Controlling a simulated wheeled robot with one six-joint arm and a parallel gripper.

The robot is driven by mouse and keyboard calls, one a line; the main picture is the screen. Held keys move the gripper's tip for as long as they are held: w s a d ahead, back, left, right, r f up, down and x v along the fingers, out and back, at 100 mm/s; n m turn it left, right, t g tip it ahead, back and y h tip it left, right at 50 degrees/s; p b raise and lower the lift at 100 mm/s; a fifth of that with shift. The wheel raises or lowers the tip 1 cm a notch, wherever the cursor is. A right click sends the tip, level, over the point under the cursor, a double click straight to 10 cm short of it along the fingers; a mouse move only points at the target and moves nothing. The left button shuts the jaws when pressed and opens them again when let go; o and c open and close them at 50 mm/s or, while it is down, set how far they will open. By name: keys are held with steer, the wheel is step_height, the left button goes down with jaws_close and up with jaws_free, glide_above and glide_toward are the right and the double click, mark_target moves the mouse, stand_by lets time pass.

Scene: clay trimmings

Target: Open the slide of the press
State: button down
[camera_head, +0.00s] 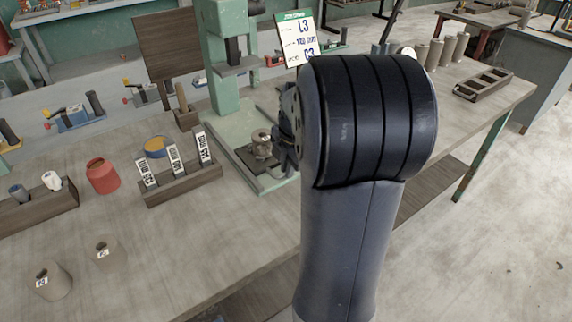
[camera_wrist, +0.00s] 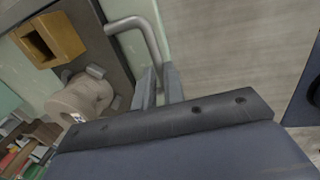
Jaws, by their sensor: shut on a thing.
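The green press (camera_head: 222,75) stands on the bench at the upper middle. Its dark slide plate (camera_head: 243,158) lies low at its front, with a grey-brown clay piece (camera_head: 262,143) on it. In the wrist view the slide (camera_wrist: 108,60) is a dark plate bearing the clay piece (camera_wrist: 82,97) and carries a grey bent bar handle (camera_wrist: 148,33). My gripper (camera_wrist: 160,86) has its two fingers closed around the end of this handle. In the head view my own arm hides most of the gripper and the handle.
A wooden rack (camera_head: 185,183) with labelled cards stands left of the press, near a red pot (camera_head: 102,176). A sign (camera_head: 296,38) is behind the press. The bench front between cylinders and press is clear.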

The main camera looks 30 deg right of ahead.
steer(key=c, duration=1.5)
jaws_free()
steer(key=shift+r, duration=0.1)
steer(key=r, duration=0.3)
steer(key=s+r+p, duration=0.1)
steer(key=r, duration=0.3)
steer(key=s+r, duration=0.1)
steer(key=r, duration=0.2)
steer(key=shift+d+r, duration=0.1)
steer(key=shift+r, duration=0.1)
steer(key=f, duration=0.3)
steer(key=w+f, duration=0.1)
steer(key=f, duration=0.3)
steer(key=w+f+b, duration=0.1)
steer(key=f, duration=0.3)
steer(key=shift+w+r, duration=0.2)
steer(key=shift+w, duration=0.4)
steer(key=shift+s, duration=0.15)
